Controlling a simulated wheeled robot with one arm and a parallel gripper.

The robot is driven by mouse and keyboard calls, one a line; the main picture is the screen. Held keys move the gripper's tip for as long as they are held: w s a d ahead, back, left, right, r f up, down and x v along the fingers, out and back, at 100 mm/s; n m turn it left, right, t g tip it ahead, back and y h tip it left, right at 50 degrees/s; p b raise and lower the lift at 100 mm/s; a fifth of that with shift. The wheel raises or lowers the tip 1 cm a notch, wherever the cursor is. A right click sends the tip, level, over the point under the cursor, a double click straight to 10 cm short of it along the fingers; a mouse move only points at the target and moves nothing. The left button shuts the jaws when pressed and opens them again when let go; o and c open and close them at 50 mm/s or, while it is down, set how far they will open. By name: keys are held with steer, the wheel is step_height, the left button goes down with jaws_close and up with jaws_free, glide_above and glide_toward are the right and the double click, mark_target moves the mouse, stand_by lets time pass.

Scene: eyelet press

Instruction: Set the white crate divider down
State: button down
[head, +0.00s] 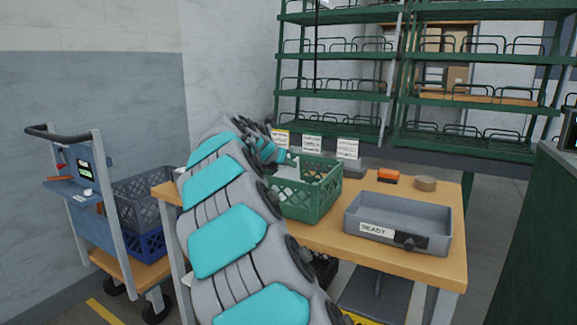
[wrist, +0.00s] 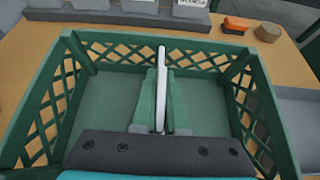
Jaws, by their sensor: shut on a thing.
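The white crate divider (wrist: 162,88) stands on edge in the wrist view, seen nearly end-on over the middle of the green crate (wrist: 82,50). Green pieces flank it closely on both sides. In the head view the divider (head: 289,171) shows as a pale patch at the left part of the crate (head: 310,202). My gripper (head: 280,157) is shut on the divider, above the crate opening. The divider's lower edge is hidden, so I cannot tell whether it touches the crate floor. The crate floor beside it looks empty.
The crate stands on a wooden table (head: 375,253). A grey READY tray (head: 440,222) is to its right. An orange block (head: 388,176) and a brown round piece (head: 426,184) lie behind. A cart (head: 120,255) with crates stands left.

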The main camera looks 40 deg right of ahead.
steer(key=shift+f, duration=0.4)
steer(key=c, duration=1)
jaws_free()
steer(key=shift+o, duration=0.2)
steer(key=shift+r, duration=0.1)
steer(key=v, duration=1.2)
steer(key=shift+w, duration=0.1)
